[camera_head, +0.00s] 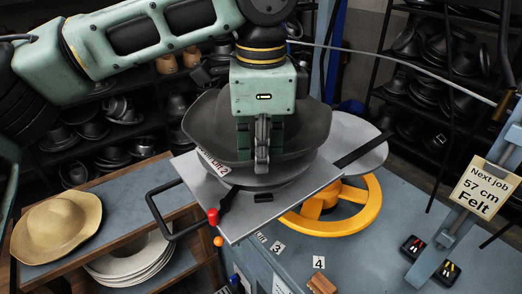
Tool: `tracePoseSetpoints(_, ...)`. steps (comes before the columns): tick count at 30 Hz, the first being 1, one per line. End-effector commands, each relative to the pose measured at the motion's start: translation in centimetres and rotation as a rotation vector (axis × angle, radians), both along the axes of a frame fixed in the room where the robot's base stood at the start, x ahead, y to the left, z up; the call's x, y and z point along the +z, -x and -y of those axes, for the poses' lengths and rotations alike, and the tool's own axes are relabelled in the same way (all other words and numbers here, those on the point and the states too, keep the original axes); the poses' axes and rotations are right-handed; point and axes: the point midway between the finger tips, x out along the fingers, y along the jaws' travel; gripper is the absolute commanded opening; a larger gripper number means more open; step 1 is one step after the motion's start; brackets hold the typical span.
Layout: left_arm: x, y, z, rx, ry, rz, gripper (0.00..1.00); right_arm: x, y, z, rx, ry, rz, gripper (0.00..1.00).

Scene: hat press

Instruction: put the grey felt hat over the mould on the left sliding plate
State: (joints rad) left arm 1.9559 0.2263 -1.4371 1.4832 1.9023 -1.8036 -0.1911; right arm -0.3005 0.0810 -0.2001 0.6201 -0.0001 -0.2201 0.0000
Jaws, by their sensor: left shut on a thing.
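The grey felt hat (303,134) is at the centre of the head view, tilted, with its wide brim spread around my left gripper. My left gripper (262,165) points down and is shut on the hat at its near side. The hat is over the sliding plate (311,188), a flat grey plate with a black handle (165,214) on its left. A round grey form shows under the brim; whether it is the mould or the hat's lower part I cannot tell. The mould is otherwise hidden. My right gripper is not in view.
A straw hat (58,224) lies on a wooden-edged shelf at the left, with stacked pale brims (132,262) below. A yellow handwheel (365,208) is under the plate. A "Next job 57 cm Felt" sign (484,189) is at the right. Racks of dark moulds stand behind.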

Motion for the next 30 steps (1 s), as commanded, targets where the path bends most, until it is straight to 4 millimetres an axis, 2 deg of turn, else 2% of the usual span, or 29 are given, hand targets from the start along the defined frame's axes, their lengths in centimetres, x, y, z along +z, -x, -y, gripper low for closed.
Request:
tracePoseSetpoints(24,-0.49,-0.02,0.00,0.000,0.001,0.001,0.00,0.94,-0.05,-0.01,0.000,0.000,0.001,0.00)
tracePoseSetpoints(25,-0.49,-0.02,0.00,0.000,0.001,0.001,0.12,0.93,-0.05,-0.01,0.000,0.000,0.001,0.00)
tracePoseSetpoints(30,-0.49,-0.02,-0.01,0.000,0.001,0.001,0.27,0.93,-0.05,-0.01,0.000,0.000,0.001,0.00)
